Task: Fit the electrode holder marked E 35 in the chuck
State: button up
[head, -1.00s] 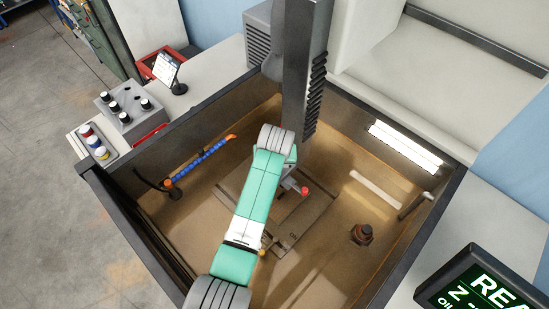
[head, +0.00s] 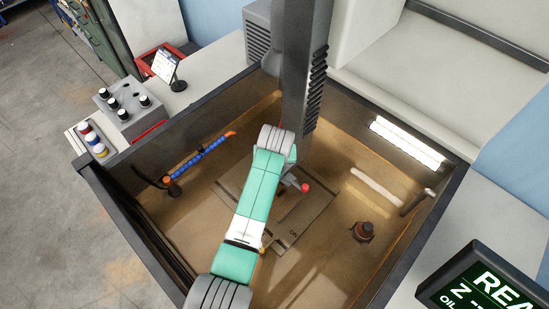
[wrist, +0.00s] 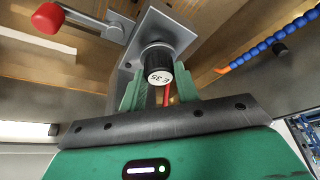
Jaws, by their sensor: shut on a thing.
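The electrode holder marked E 35 (wrist: 158,77) is a dark cylinder with a white labelled end, seen in the wrist view. My gripper (wrist: 160,92) is shut on it, with a green finger on either side. The holder's far end is at the grey block of the chuck (wrist: 178,33); I cannot tell how far it sits in. The chuck's lever ends in a red knob (wrist: 47,18), sticking out to the left. In the head view the red knob (head: 305,187) shows beside my arm, under the column; my arm hides the gripper and holder.
The tank's dark rim (head: 215,108) surrounds the work area. A blue hose (head: 200,157) with an orange tip stands inside at left, and a brown fitting (head: 362,231) on the floor at right. A rack of holders (head: 130,112) stands outside, upper left. The grey column (head: 303,75) rises close to my arm.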

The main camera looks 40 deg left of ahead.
jog(key=shift+f+b, duration=0.4)
jog(key=shift+f, duration=0.25)
jog(key=o, duration=1.2)
jog(key=shift+o, duration=0.6)
jog(key=o, duration=0.5)
jog(key=shift+c, duration=0.2)
notch_tip(320, 180, up, 6)
jog(key=p, duration=0.5)
jog(key=shift+r+p, duration=0.1)
jog(key=shift+p, duration=0.25)
